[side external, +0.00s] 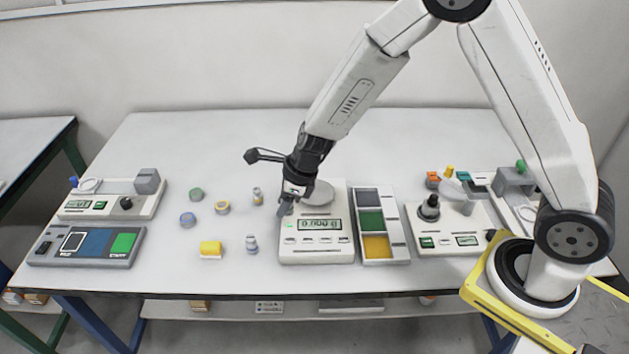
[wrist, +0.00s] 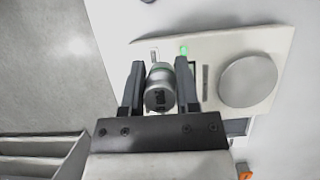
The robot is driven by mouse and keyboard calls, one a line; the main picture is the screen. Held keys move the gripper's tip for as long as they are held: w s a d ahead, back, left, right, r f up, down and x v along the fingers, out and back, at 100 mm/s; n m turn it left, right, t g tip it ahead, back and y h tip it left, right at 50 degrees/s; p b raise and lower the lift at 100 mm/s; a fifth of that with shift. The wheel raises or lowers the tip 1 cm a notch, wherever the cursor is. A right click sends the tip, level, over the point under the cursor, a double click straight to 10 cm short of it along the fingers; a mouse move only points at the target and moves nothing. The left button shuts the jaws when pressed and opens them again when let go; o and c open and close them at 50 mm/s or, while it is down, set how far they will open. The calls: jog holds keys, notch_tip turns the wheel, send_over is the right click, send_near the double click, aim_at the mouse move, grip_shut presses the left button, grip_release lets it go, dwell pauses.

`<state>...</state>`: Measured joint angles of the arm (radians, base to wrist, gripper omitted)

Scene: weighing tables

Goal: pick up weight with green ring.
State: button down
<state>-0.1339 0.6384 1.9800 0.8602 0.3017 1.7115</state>
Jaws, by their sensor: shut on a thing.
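In the side view my gripper (side external: 285,209) is low at the left edge of the white scale (side external: 316,254), with the weight mostly hidden by the fingers. I cannot tell whether the weight touches anything below. The scale's round pan (wrist: 248,80) is empty in the wrist view.
Right of the scale stands a tray (side external: 399,235) with grey, green and yellow compartments.

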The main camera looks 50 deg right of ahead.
jog(key=shift+s+d+r, duration=0.1)
jog(key=shift+s+r, duration=0.2)
jog(key=shift+s, duration=0.3)
jog(key=shift+s+d+r, duration=0.1)
jog(key=shift+s+r, duration=0.15)
jog(key=shift+s, duration=0.3)
